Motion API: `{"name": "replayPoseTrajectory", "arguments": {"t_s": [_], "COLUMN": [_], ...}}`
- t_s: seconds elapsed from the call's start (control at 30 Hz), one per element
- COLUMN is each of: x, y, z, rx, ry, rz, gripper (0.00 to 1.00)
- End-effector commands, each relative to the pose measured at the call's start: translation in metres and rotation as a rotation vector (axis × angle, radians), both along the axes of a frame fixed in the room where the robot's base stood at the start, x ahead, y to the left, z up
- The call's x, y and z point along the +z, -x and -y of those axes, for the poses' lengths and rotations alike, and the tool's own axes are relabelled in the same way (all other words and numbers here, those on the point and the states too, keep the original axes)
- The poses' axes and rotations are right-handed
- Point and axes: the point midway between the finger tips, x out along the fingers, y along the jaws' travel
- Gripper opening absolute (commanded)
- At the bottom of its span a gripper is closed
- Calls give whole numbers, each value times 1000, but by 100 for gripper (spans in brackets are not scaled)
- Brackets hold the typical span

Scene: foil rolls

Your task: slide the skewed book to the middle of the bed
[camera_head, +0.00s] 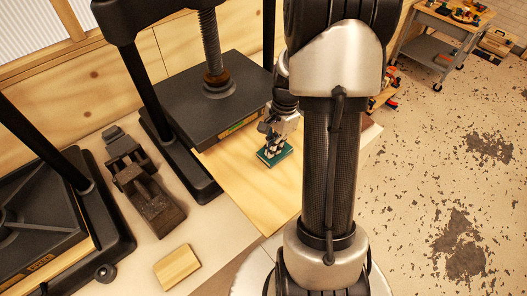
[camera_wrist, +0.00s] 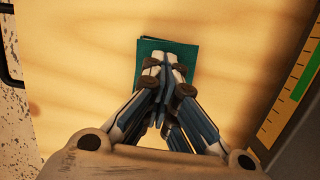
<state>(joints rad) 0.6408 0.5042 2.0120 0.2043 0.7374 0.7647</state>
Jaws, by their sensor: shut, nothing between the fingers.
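The teal book (camera_head: 284,153) lies flat on a pale wooden board (camera_head: 245,190), the bed that juts out from under the middle press. In the wrist view the book (camera_wrist: 182,49) looks slightly turned against the picture edges, and its near part is hidden by the fingers. My gripper (camera_head: 272,148) points down over the book with its fingers shut and nothing between them. In the wrist view the fingertips of my gripper (camera_wrist: 165,68) overlap the book; I cannot tell whether they touch it.
The press's dark platen (camera_head: 215,105) hangs over the bed just behind the book, under a screw. A yellow-green strip (camera_wrist: 302,70) runs along its edge. A dark clamp-like tool (camera_head: 145,190) and a wooden block (camera_head: 177,268) lie to the left. Another press (camera_head: 45,210) stands farther left.

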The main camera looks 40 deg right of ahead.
Motion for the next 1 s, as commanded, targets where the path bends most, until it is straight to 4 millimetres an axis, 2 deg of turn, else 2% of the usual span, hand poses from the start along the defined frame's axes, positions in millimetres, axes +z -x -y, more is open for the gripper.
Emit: {"name": "replayPoseTrajectory", "arguments": {"t_s": [0.03, 0.27, 0.5, 0.67, 0.77, 1.0], "x": [-6, -6, 12, 9, 9, 11], "y": [3, 3, 2, 2, 1, 0], "z": [1, 0, 0, 1, 17, 69], "rx": [1, 1, 1, 5, 0, -1], "ry": [0, 0, 0, 0, 1, 1], "rz": [-7, -8, -6, -11, -8, -7], "gripper": [0, 0, 0, 0, 0, 0]}}
